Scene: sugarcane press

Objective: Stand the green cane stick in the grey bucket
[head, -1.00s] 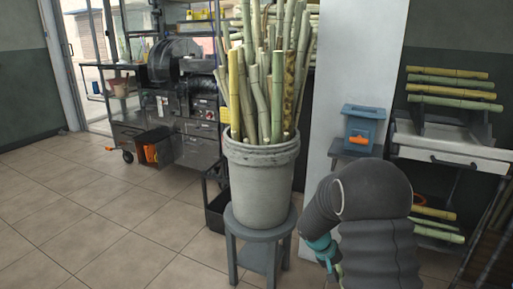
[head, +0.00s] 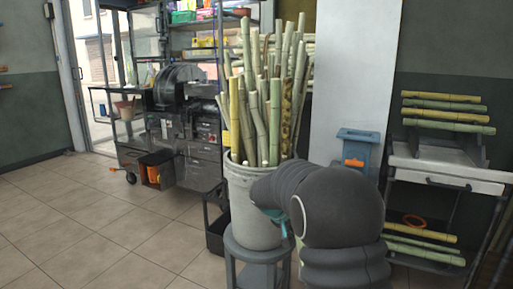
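The grey bucket (head: 242,205) stands upright on a grey stool (head: 258,249) in the middle of the head view. It holds several upright green and yellow canes (head: 275,115). My dark arm covers the bucket's right side. Only a teal part of my gripper (head: 279,217) shows, in front of the bucket's lower right. Its fingertips are hidden, so I cannot see whether it is open or holds anything. I cannot pick out a separate green cane stick at my gripper.
A white rack (head: 450,178) on the right carries several green and yellow canes above and below. A blue-grey box (head: 358,147) with an orange part stands beside a white panel (head: 355,70). Dark machinery (head: 180,100) is behind left. The tiled floor (head: 90,225) at left is clear.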

